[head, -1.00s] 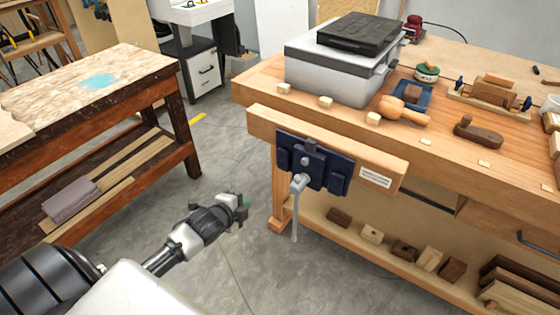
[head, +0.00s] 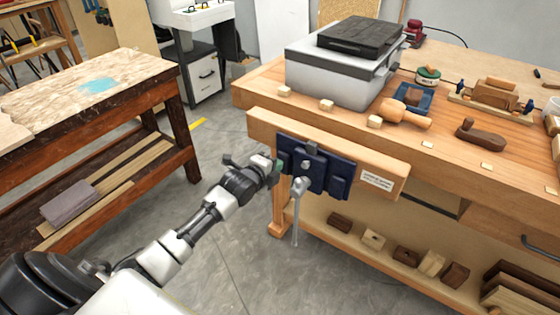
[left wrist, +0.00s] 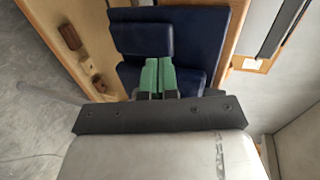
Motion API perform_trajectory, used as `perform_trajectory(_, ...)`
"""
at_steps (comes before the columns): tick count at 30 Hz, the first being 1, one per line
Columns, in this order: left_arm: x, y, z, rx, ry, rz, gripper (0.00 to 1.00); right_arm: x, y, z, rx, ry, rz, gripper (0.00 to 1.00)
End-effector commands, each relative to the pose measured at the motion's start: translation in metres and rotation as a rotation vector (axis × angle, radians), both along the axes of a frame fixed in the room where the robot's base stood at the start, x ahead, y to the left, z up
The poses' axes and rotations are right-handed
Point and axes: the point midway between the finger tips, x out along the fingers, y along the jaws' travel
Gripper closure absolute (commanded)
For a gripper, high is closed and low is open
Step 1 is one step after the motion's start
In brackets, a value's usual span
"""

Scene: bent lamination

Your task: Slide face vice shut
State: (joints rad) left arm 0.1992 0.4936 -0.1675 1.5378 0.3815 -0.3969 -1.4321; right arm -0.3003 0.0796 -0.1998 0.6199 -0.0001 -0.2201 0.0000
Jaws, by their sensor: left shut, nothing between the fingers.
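The face vice is on the front of the wooden workbench. It has a long wooden jaw (head: 368,157) with a label at its right end, a dark blue metal plate (head: 338,183) and a grey handle (head: 297,212) hanging down. A gap shows between the jaw and the bench edge. My left gripper (head: 277,168) is at the left end of the blue plate. In the left wrist view its green fingertips (left wrist: 157,76) are together and empty, in front of the blue plate (left wrist: 203,35). I cannot tell whether they touch it. My right gripper is not in view.
A grey-white machine (head: 335,75), a mallet (head: 403,112) and planes stand on the workbench top (head: 455,160). Several wood blocks lie on its lower shelf (head: 345,243). A second bench (head: 135,72) stands left, with open floor between.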

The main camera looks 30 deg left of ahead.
Motion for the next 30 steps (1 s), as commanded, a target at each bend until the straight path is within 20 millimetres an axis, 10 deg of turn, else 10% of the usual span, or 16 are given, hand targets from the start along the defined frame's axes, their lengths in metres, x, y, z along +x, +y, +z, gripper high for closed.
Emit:
perform_trajectory(20, 0.027, -0.003, 0.0, -0.001, 0.0, -0.001, 1.0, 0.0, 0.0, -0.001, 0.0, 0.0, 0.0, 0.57)
perform_trajectory(30, 0.071, -0.005, 0.0, 0.002, -0.005, -0.001, 1.0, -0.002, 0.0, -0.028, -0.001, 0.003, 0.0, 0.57)
